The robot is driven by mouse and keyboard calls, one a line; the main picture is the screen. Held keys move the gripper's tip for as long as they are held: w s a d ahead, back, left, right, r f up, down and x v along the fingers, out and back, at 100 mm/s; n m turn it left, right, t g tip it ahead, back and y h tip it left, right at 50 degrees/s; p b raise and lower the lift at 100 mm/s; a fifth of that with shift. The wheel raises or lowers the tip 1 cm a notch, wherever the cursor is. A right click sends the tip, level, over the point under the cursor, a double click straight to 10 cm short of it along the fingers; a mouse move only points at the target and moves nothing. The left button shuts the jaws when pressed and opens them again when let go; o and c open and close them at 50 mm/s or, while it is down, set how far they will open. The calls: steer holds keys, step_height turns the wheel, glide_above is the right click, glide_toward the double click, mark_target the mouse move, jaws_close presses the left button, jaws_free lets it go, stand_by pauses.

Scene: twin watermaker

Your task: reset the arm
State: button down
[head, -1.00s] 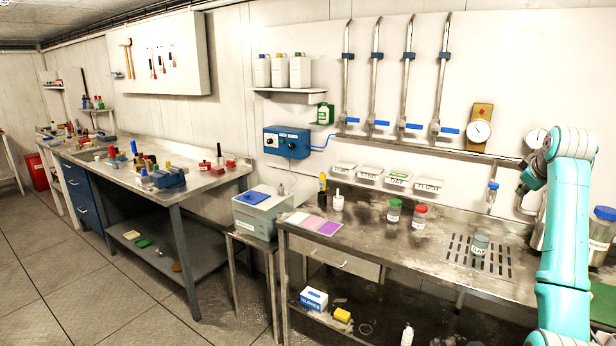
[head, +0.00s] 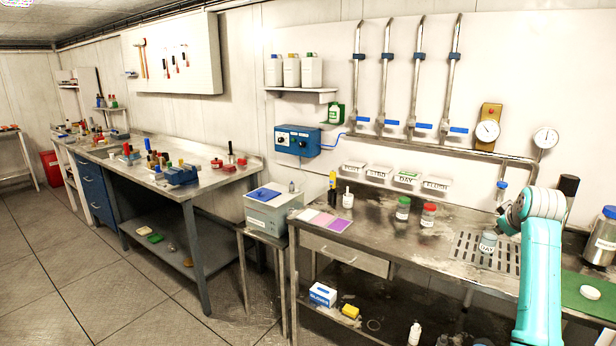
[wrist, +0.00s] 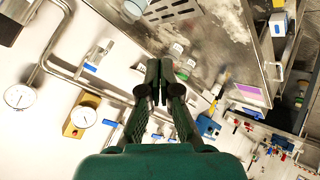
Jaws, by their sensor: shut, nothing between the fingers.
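My gripper (wrist: 159,85) shows in the wrist view, with its two dark green fingers together and nothing between them. It points out over the room, with the metal bench and the pipe wall behind it. In the head view my turquoise arm stands at the right, in front of the steel bench (head: 385,236), and the gripper itself cannot be made out there.
Green-lidded (head: 403,208) and red-lidded (head: 428,214) jars and a grey cup (head: 487,243) stand on the bench. Pipes with blue-handled valves (head: 423,126) and gauges (head: 487,131) line the wall. The floor (head: 60,270) at left is clear.

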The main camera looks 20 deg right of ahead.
steer(key=s+a+f+t, duration=0.1)
steer(key=a+f, duration=0.7)
steer(key=f, duration=0.4)
steer(key=s+a+f+t, duration=0.1)
steer(key=a+f, duration=0.7)
steer(key=f, duration=0.3)
steer(key=s+a+f+t+y, duration=0.1)
steer(key=s+a+f, duration=0.55)
steer(key=a, duration=0.25)
steer(key=s+a+f+y, duration=0.1)
steer(key=s+a+f, duration=0.5)
steer(key=s+a, duration=0.15)
steer(key=s+a+m+t+y, duration=0.1)
steer(key=s+a, duration=0.6)
steer(key=s, duration=0.3)
steer(key=s+a+t, duration=0.1)
steer(key=s+a, duration=0.6)
steer(key=s, duration=0.3)
steer(key=s+a+r+t+y, duration=0.1)
steer(key=s+a+r, duration=0.1)
steer(key=s+r, duration=0.4)
steer(key=s+a+r+y, duration=0.1)
steer(key=s+a+r, duration=0.2)
steer(key=s+r, duration=0.4)
steer(key=s, duration=0.4)
steer(key=shift+s+a+r+t+y, duration=0.15)
steer(key=shift+t+y, duration=0.15)
steer(key=shift+t, duration=0.1)
